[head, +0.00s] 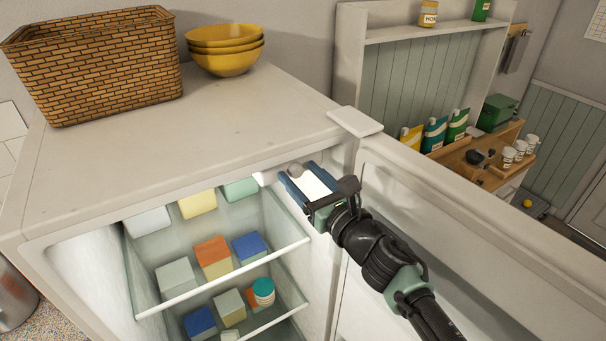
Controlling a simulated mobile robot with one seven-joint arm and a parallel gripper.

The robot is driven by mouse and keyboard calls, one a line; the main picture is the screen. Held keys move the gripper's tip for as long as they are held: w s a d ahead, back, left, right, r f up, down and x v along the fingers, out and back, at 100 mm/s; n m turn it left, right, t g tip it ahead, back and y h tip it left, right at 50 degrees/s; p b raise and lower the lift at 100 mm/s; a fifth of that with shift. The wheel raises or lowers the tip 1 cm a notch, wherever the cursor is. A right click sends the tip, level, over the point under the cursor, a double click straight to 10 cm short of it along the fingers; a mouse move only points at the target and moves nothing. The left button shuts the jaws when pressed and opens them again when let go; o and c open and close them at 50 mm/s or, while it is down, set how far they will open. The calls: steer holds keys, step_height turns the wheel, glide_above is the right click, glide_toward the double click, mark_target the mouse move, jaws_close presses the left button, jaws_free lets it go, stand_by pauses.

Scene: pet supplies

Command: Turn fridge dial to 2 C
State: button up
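The white fridge (190,130) stands open, with its lit inside showing. A small round grey knob (296,171), which looks like the dial, shows near the upper right inside of the fridge opening. Its marks and setting are too small to read. My gripper (300,178) reaches in from the right, with its blue fingers at the knob. The fingers look spread to either side of it. I cannot tell whether they touch or grip it, and my gripper hides part of the area around it.
Glass shelves (240,278) hold several coloured boxes and a teal-lidded jar (263,292). A wicker basket (95,70) and stacked yellow bowls (225,50) stand on top. A wooden counter (465,155) lies beyond.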

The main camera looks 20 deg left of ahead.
jaws_close()
